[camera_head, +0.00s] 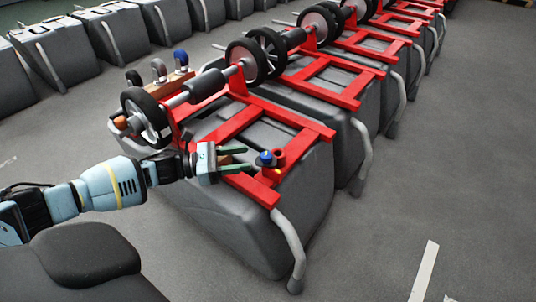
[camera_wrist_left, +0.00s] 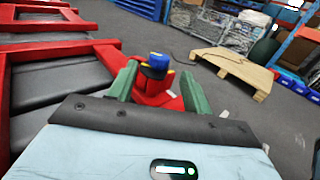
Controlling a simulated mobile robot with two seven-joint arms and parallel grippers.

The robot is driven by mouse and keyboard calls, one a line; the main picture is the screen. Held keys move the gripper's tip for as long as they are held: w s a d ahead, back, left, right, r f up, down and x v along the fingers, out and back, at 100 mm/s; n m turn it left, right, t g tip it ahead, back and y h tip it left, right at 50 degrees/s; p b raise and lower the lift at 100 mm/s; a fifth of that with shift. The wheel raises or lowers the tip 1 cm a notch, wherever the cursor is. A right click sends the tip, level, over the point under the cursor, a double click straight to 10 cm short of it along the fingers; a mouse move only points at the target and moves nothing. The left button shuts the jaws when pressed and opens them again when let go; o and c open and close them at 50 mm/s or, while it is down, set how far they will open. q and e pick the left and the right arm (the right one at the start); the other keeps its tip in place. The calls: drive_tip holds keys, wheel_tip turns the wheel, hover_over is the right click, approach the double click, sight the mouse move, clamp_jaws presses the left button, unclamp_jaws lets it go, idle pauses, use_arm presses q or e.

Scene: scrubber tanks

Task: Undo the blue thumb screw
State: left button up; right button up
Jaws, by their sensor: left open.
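The blue thumb screw (camera_head: 265,156) has a yellow mark on top and sits on a red fitting at the near right corner of the red frame (camera_head: 317,137) on the nearest grey tank. It also shows in the left wrist view (camera_wrist_left: 156,64). My left gripper (camera_head: 248,159) reaches in from the left, its green fingers open and pointing at the screw. In the left wrist view the screw appears between the fingertips, apart from both and ahead of them. My right gripper is out of view.
A grey bent tube (camera_head: 290,240) runs down the tank's front. Wheels on an axle (camera_head: 206,86) line the tank's far side. More tanks stand behind. A wooden pallet (camera_wrist_left: 236,68) lies beyond.

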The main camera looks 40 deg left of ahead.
sight(266, 154)
use_arm(q)
drive_tip(key=b+x, duration=0.1)
drive_tip(key=x, duration=0.5)
drive_tip(key=shift+w+d+f, duration=0.1)
drive_tip(key=shift+w+d, duration=0.05)
drive_tip(key=shift+w, duration=0.05)
drive_tip(key=shift+w+d, duration=0.35)
